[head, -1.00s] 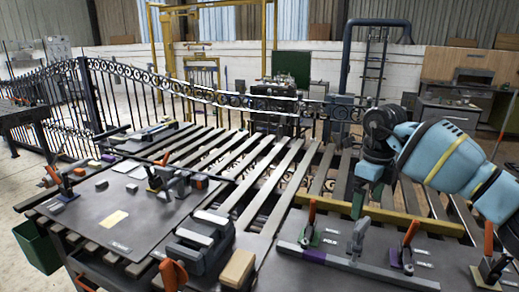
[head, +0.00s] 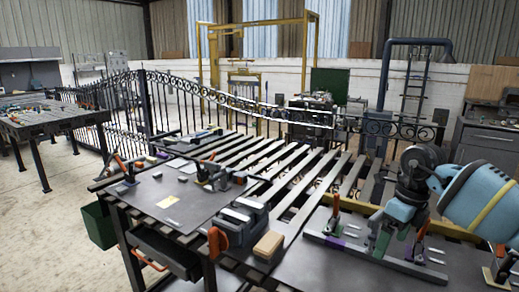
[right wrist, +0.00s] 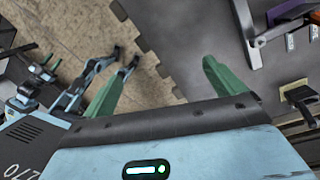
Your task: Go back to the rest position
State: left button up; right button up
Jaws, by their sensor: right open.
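My right gripper (head: 385,236) is at the right of the head view, in front of or over the rail with clamps (head: 375,255). Its fingers point down. In the right wrist view its green fingers (right wrist: 160,85) stand wide apart with nothing between them, above the floor and a dark mat. My left gripper is not in the head view. Small green tips on a blue part (right wrist: 42,72) at the left of the right wrist view may be its fingers, too small to tell. The black scroll gate (head: 215,100) stands behind the slatted bench.
The slatted bench (head: 300,165) carries a dark plate (head: 150,200) with toggle clamps, a grey vise (head: 240,222) and a wooden block (head: 268,246). A green bin (head: 98,224) hangs at its left. Another table (head: 45,120) stands far left. Floor between the tables is open.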

jog(key=s+a+f+g+y, duration=0.25)
jog(key=a+f+y, duration=0.5)
jog(key=a, duration=0.65)
jog(key=s+a+f+m+t+y, duration=0.2)
jog(key=s+a+m+t+y, duration=0.1)
jog(key=s+a+m+y, duration=0.3)
jog(key=s+a+f+m+t+y, duration=0.3)
jog(key=a+y, duration=0.1)
jog(key=a, duration=0.4)
jog(key=s+d+f+m+t+h, duration=0.3)
jog(key=d+f+m+t+h, duration=0.3)
jog(key=m, duration=0.6)
jog(key=s+d+f+m+t+h, duration=0.4)
jog(key=f+m+t+h, duration=0.3)
jog(key=m, duration=0.5)
jog(key=s+d+f+m+g+h, duration=0.2)
jog(key=s+d+f+m+g, duration=0.2)
jog(key=s, duration=0.5)
jog(key=s+d+f+m+g+h, duration=0.2)
jog(key=s+d+f+m+g, duration=0.1)
jog(key=s+f, duration=0.5)
jog(key=shift+s+d+f+m+g+p, duration=0.35)
jog(key=shift+s+d+m, duration=0.1)
jog(key=shift+s+m, duration=0.35)
